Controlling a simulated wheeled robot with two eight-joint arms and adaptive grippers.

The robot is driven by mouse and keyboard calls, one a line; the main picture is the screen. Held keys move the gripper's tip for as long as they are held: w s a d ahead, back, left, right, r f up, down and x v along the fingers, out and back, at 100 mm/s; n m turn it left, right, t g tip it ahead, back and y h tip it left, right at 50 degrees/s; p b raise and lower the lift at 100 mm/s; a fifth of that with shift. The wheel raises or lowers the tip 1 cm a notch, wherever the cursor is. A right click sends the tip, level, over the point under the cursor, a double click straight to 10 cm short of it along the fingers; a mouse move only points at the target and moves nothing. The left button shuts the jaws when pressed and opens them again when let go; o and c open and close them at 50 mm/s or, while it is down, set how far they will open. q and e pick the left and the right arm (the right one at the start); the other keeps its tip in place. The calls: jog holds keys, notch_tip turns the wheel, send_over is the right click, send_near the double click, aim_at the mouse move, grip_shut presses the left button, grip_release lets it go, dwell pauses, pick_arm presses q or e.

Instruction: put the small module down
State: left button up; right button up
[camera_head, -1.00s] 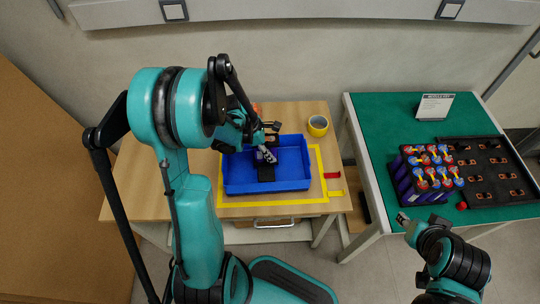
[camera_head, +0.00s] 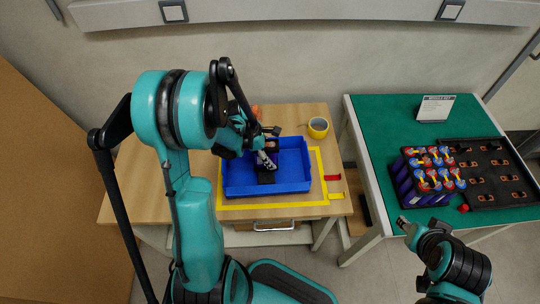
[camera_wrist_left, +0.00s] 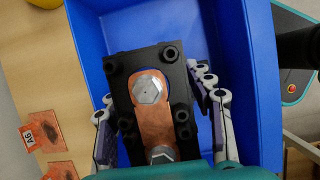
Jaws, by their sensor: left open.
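The small module, a black block with a copper strip and bolt heads, lies in the blue tray (camera_head: 300,178). It shows best in the left wrist view (camera_wrist_left: 122,98); in the head view my gripper partly covers it. My left gripper (camera_head: 266,158) is open, with one finger on each side of the module. In the left wrist view the fingers of this gripper (camera_wrist_left: 160,128) stand apart from the module's sides. Whether the module rests fully on the tray floor is hard to tell. My right gripper (camera_head: 404,222) hangs in front of the green table, its jaws too small to read.
The tray stands inside a yellow outline (camera_head: 322,180) on the wooden table (camera_head: 150,190). The green table (camera_head: 380,115) holds a battery module (camera_head: 428,175) and a black tray (camera_head: 495,190).

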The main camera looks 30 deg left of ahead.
pick_arm(q)
jog(key=p+v, duration=0.4)
jog(key=v, duration=0.7)
jog(key=shift+s+r, duration=0.15)
jog(key=shift+r, duration=0.25)
jog(key=s+d+r+m+t+y, duration=0.2)
jog(key=s+d+r+m, duration=0.2)
jog(key=m, duration=0.8)
jog(key=s+d+r+m+t+y, duration=0.1)
jog(key=s+d+r+m+t, duration=0.2)
jog(key=d+m, duration=0.6)
notch_tip(320, 180, up, 4)
jog(key=s+m, duration=0.2)
jog(key=m, duration=0.1)
jog(key=shift+s+y, duration=0.2)
jog(key=shift+y, duration=0.2)
